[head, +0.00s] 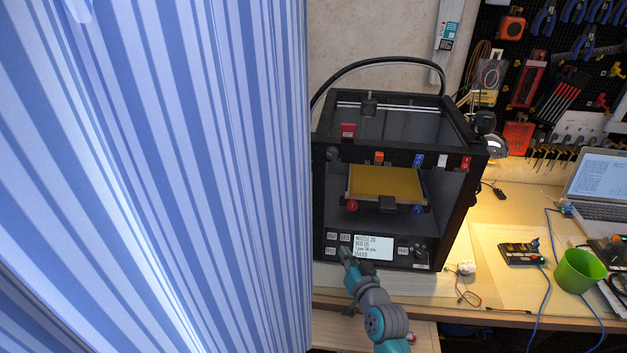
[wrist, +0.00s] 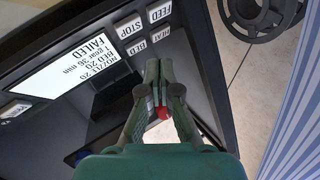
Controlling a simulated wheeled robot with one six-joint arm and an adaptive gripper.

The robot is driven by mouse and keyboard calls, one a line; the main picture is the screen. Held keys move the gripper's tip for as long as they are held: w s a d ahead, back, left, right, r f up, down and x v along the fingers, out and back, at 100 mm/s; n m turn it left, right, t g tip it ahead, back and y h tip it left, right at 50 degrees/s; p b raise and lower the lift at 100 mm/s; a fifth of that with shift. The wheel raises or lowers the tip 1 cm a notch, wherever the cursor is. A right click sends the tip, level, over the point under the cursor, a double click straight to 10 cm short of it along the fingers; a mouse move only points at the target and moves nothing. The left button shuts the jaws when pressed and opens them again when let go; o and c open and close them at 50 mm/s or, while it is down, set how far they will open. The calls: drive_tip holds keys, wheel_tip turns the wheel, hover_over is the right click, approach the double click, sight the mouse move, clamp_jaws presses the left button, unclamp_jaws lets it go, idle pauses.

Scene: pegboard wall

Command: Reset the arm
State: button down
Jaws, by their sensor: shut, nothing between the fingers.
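My gripper (head: 347,254) is shut and empty in front of the lower panel of a black 3D printer (head: 322,185). In the wrist view its closed fingertips (wrist: 159,66) point at the panel, close to the HEAT (wrist: 161,33) and BED (wrist: 139,47) buttons. I cannot tell whether they touch the panel. The printer's screen (head: 373,247) is lit; in the wrist view the screen (wrist: 62,75) reads FAILED, with nozzle 20 and bed 20. A small red thing (wrist: 163,113) shows between my fingers' bases in the wrist view, apart from the tips.
A blue-striped curtain (head: 150,150) fills the left side. A pegboard with tools (head: 560,90) hangs behind. A grey spool (wrist: 262,14) shows at the wrist view's top.

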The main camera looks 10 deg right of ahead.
drive_tip(key=shift+h, duration=0.6)
drive_tip(key=s+f, duration=0.2)
drive_tip(key=s, duration=0.2)
drive_tip(key=s+f, duration=0.2)
drive_tip(key=s, duration=0.3)
drive_tip(key=s+f, duration=0.2)
drive_tip(key=s, duration=0.2)
drive_tip(key=shift+s+f, duration=0.2)
drive_tip(key=shift+f, duration=0.15)
drive_tip(key=s+f, duration=0.2)
drive_tip(key=s, duration=1.4)
drive_tip(key=s+r+n, duration=0.1)
drive_tip(key=s+r, duration=0.3)
drive_tip(key=s, duration=0.4)
drive_tip(key=s+r+n, duration=0.1)
drive_tip(key=s+r, duration=0.3)
drive_tip(key=s, duration=0.3)
drive_tip(key=s+r+n+g, duration=0.1)
drive_tip(key=s+r, duration=0.2)
drive_tip(key=s, duration=0.5)
drive_tip(key=shift+s+a+r+h, duration=0.15)
drive_tip(key=shift+s+r+h, duration=0.15)
drive_tip(key=shift+r+h, duration=0.1)
